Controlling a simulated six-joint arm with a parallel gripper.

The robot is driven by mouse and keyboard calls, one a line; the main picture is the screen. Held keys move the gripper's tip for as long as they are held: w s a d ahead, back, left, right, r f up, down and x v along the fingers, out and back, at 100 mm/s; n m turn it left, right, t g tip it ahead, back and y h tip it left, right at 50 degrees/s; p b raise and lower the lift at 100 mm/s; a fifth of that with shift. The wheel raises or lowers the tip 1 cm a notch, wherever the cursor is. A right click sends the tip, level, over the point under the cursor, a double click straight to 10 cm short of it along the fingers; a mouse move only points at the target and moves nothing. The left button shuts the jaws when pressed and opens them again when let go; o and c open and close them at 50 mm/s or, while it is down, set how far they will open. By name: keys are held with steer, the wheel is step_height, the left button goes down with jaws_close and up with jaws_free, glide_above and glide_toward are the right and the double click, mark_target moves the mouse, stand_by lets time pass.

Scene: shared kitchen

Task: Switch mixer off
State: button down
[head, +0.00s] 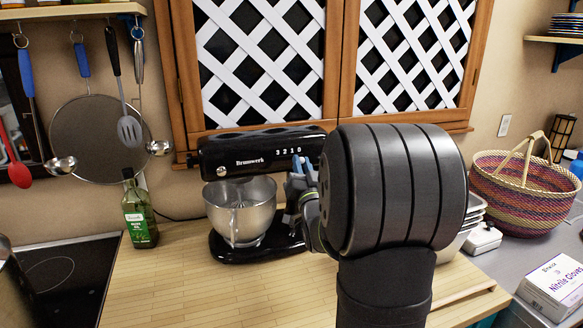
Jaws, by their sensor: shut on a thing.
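The black stand mixer (250,150) stands on the wooden counter behind my arm. It has white digits "3 2 1 0" on the right part of its head. Its steel bowl (240,212) sits under the head on a black base (262,243). My gripper (300,166) is at the right end of the mixer head, beside the digits. Its bluish fingertips touch the mixer there and are shut on a part of it. The exact part between the fingers is hidden, and the pointer setting cannot be read. My dark wrist hides the right of the mixer.
An olive oil bottle (140,212) stands left of the mixer, near the black cooktop (60,275). Stacked metal trays (473,212) show right of my arm. A woven basket (520,193) and a glove box (556,285) are farther right. The counter front (190,290) is clear.

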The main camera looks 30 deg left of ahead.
steer(key=shift+w+d, duration=0.35)
steer(key=c, duration=1.4)
jaws_free()
steer(key=shift+w+d, duration=0.1)
steer(key=v, duration=1.7)
steer(key=shift+s+f, duration=0.2)
